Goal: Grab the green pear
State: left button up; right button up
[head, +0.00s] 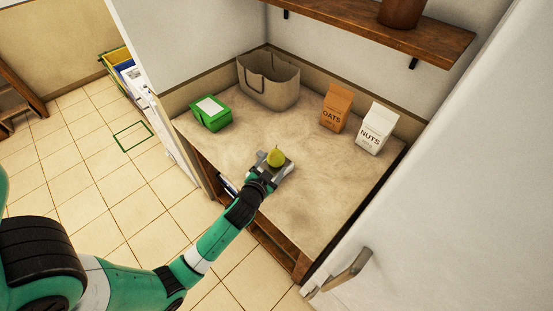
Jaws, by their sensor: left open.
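The green pear (276,158) is on the beige counter (307,191), near its front left part, with its stem up. My left gripper (274,167) is at the pear, its fingers reaching around the near side of it. The jaws are open, with the pear at or between the fingertips. I cannot tell whether a finger touches it. The lower part of the pear is hidden by the gripper. My right gripper is not in view.
A green box (211,119), a grey-beige bag (268,88), an orange oats bag (336,108) and a white nuts bag (376,130) stand toward the back. A wooden shelf (440,38) hangs above. The counter right of the pear is clear.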

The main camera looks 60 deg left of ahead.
aim_at(277, 153)
pick_arm(q)
jog(key=b+x, duration=0.1)
jog(key=x, duration=0.4)
jog(key=shift+w+a+f, duration=0.15)
jog(key=shift+a+f, duration=0.05)
jog(key=shift+a, duration=0.1)
grip_shut()
jog(key=shift+r, duration=0.35)
jog(key=r, duration=0.1)
jog(key=r+p, duration=0.2)
jog(key=r, duration=0.1)
jog(key=shift+s+d+r, duration=0.1)
jog(key=shift+s+d, duration=0.2)
jog(key=shift+d, duration=0.1)
jog(key=r+p+v, duration=0.1)
jog(key=p+v, duration=0.1)
jog(key=v, duration=0.5)
jog(key=w+r+p+v, duration=0.1)
jog(key=r+p+v, duration=0.1)
jog(key=v, duration=0.6)
jog(key=shift+w+p, duration=0.15)
jog(key=shift+p, duration=0.45)
